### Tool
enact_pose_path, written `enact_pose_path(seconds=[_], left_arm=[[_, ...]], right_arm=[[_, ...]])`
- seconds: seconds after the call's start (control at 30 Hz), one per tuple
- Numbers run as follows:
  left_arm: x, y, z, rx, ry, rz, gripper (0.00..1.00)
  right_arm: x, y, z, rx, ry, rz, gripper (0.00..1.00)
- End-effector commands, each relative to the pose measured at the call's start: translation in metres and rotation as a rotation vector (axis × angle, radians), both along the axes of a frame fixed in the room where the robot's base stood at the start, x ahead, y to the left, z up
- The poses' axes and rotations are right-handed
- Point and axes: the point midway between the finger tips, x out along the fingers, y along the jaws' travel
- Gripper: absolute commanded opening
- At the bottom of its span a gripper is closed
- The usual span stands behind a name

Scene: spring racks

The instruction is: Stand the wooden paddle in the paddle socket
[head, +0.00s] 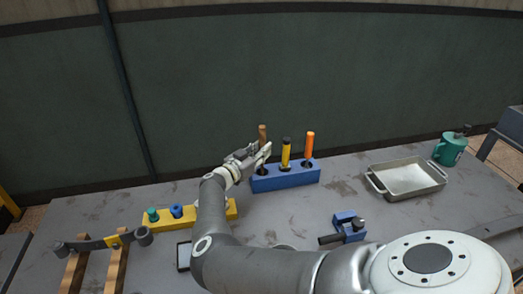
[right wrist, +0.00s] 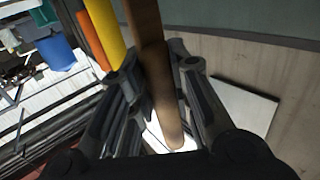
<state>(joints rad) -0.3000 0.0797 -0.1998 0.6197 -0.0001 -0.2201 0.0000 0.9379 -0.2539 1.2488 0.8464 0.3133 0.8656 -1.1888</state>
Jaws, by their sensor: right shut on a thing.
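The wooden paddle (head: 262,132) is a brown stick that stands about upright at the left end of a blue block (head: 287,179). It also shows in the right wrist view (right wrist: 152,60), running between the fingers. My right gripper (head: 258,155) is shut on the paddle, just above the left end of the block. It also shows in the right wrist view (right wrist: 161,72). The gripper hides the paddle's lower part and the place below it, so I cannot tell whether the paddle is in a socket. My left gripper is not in view.
A yellow-and-black handle (head: 286,153) and an orange handle (head: 309,146) stand in the block, right of the paddle. A metal tray (head: 408,179) and green mug (head: 449,150) stand at right. A yellow rack (head: 158,222) is at left, a blue clamp-like piece (head: 346,225) nearer me.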

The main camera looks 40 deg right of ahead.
Motion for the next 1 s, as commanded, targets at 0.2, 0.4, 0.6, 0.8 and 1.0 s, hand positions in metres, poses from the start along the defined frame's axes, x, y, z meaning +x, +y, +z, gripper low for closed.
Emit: enact_pose_path(seconds=[0.2, 0.4, 0.6, 0.8, 1.0], left_arm=[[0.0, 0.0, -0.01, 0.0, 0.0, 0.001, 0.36], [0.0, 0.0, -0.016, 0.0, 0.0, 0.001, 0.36], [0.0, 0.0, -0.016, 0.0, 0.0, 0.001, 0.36], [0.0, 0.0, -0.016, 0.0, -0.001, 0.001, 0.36], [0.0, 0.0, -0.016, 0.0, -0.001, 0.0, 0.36]], right_arm=[[0.0, 0.0, -0.011, -0.001, 0.0, 0.0, 0.0], [0.0, 0.0, -0.018, -0.001, 0.0, 0.0, 0.0], [0.0, 0.0, -0.019, -0.001, 0.0, 0.0, 0.0], [0.0, 0.0, -0.019, -0.001, 0.0, 0.0, 0.3], [0.0, 0.0, -0.019, 0.0, 0.0, 0.0, 0.44]])
